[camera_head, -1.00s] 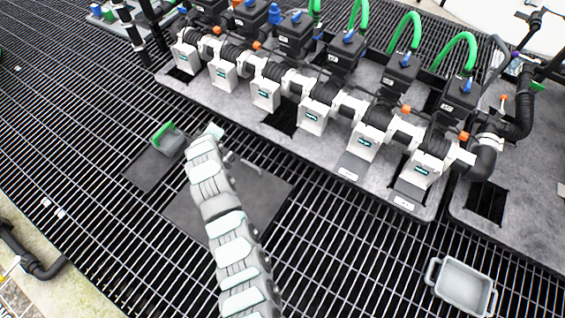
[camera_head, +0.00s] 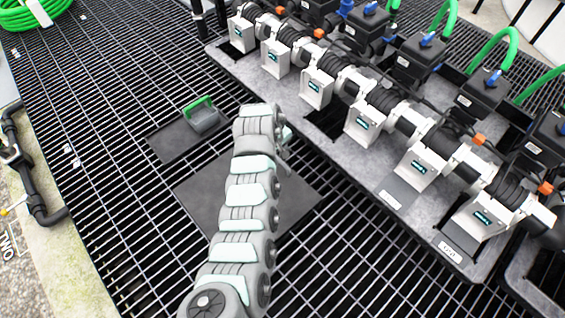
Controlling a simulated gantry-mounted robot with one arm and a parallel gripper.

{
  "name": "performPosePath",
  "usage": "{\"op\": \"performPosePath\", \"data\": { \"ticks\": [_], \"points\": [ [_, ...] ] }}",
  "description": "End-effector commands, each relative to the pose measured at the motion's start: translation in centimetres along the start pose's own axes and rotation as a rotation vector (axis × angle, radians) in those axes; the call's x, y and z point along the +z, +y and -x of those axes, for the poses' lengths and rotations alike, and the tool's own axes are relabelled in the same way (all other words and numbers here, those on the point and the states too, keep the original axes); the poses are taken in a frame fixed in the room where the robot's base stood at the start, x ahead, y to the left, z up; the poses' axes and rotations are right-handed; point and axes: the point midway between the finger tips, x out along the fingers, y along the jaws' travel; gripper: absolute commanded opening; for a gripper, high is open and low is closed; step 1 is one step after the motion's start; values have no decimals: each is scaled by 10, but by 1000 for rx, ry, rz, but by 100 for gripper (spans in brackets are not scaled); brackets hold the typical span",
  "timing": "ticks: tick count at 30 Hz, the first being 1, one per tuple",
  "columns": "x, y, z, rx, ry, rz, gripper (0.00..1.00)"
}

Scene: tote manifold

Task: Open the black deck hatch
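A large flat black panel (camera_head: 205,190), which looks like the deck hatch, lies flush in the floor grating in the middle of the view. It appears closed. My arm crosses over it and hides its middle and part of its far edge. My gripper (camera_head: 284,138) is small and partly hidden at the arm's far end, near the panel's far right edge. I cannot tell whether its fingers are open or shut, or whether it touches anything. A handle on the panel is not clearly visible.
A row of white and black valve units stands on a grey base (camera_head: 290,105) to the right. Black pipes (camera_head: 38,190) run at far left. Open grating lies around the panel.

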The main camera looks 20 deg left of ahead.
Motion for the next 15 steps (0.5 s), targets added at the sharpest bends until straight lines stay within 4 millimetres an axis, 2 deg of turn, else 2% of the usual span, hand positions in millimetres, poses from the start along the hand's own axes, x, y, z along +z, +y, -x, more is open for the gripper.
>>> {"op": "performPosePath", "data": {
  "ticks": [1,6,15],
  "points": [
    [0,-1,-11,-2,-1,-1,34],
    [0,0,-30,0,1,-4,34],
    [0,0,-44,1,0,-1,34]
  ]
}}
